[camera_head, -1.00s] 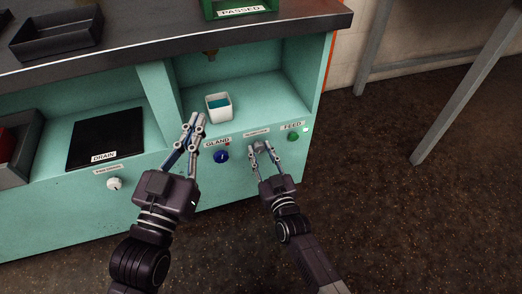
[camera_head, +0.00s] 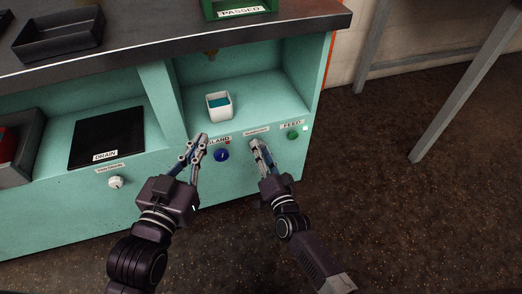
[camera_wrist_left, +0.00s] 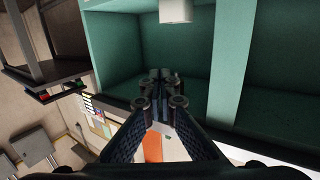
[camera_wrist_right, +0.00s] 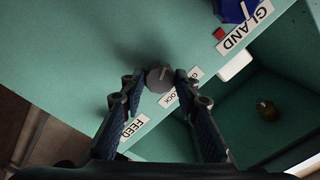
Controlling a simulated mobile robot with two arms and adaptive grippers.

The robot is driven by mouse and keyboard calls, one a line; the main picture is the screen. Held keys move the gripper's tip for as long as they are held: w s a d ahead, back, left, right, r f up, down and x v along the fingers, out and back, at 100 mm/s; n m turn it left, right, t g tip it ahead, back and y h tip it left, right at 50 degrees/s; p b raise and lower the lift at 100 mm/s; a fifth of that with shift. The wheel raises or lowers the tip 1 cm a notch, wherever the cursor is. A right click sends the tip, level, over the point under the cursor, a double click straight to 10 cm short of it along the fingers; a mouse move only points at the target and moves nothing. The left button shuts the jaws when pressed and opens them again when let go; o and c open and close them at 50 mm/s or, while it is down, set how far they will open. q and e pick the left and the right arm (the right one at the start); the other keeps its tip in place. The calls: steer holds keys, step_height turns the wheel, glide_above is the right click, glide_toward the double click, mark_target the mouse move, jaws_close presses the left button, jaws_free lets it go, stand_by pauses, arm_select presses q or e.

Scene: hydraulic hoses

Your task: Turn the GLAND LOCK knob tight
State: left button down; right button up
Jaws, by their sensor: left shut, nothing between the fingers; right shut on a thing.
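The GLAND LOCK knob (camera_wrist_right: 158,80) is small, round and grey with a light pointer line. In the right wrist view it sits on the teal panel beside its label (camera_wrist_right: 181,90), which is partly covered. My right gripper (camera_wrist_right: 160,86) is shut on it, one finger on each side. In the head view my right gripper (camera_head: 257,144) hides most of the knob, below the small label (camera_head: 256,132). My left gripper (camera_head: 202,138) is shut and empty, left of the blue GLAND knob (camera_head: 221,155). It also shows in the left wrist view (camera_wrist_left: 160,78).
A green FEED button (camera_head: 293,135) is right of my right gripper. Open floor lies to the right.

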arm_select(q)
steer(key=shift+d+r+t+h+b, duration=0.15)
steer(key=shift+r+t, duration=0.3)
steer(key=shift+r, duration=0.4)
steer(key=shift+d+r+t+h+b, duration=0.15)
steer(key=shift+r+t, duration=0.25)
steer(key=shift+r, duration=0.5)
steer(key=shift+d+r+t+h+b, duration=0.1)
steer(key=shift+r+t+h+b, duration=0.1)
steer(key=shift+r+t, duration=0.45)
arm_select(e)
steer(key=shift+m, duration=2.5)
arm_select(q)
steer(key=shift+r, duration=0.25)
arm_select(e)
steer(key=o, duration=1.2)
steer(key=shift+c, duration=0.2)
steer(key=v, duration=1.2)
